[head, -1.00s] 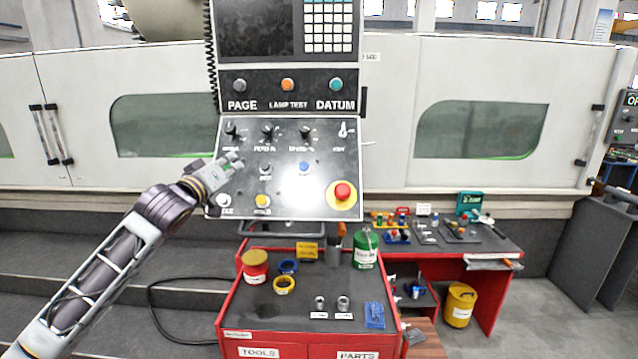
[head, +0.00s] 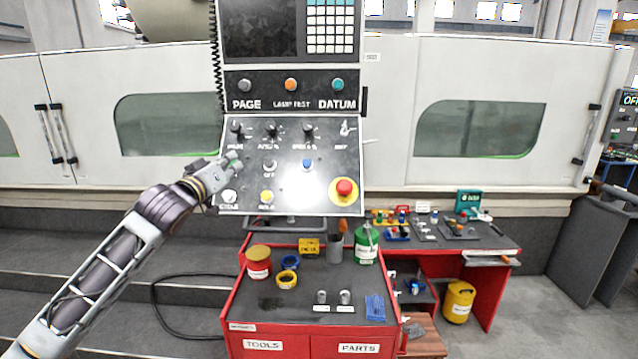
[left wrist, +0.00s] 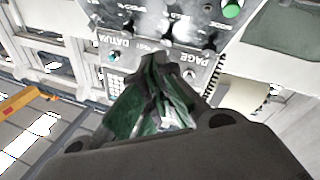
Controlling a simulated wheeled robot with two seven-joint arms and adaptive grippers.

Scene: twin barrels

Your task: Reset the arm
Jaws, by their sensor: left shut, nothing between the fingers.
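My left gripper (head: 230,163) is in front of the left edge of the machine's control panel (head: 318,178), at about the height of its middle row of buttons. Its fingers are closed with nothing between them. In the left wrist view the closed fingers (left wrist: 152,66) point toward the panel with the PAGE and DATUM labels. Whether the fingertips touch the panel cannot be told. My right gripper is not in view.
A red emergency button (head: 344,188) sits at the panel's lower right. Below stands a red tool cart (head: 240,310) with a red tin (head: 258,262), tape rolls and a green bottle (head: 366,246). A red workbench (head: 492,285) stands right. Open floor lies at lower right.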

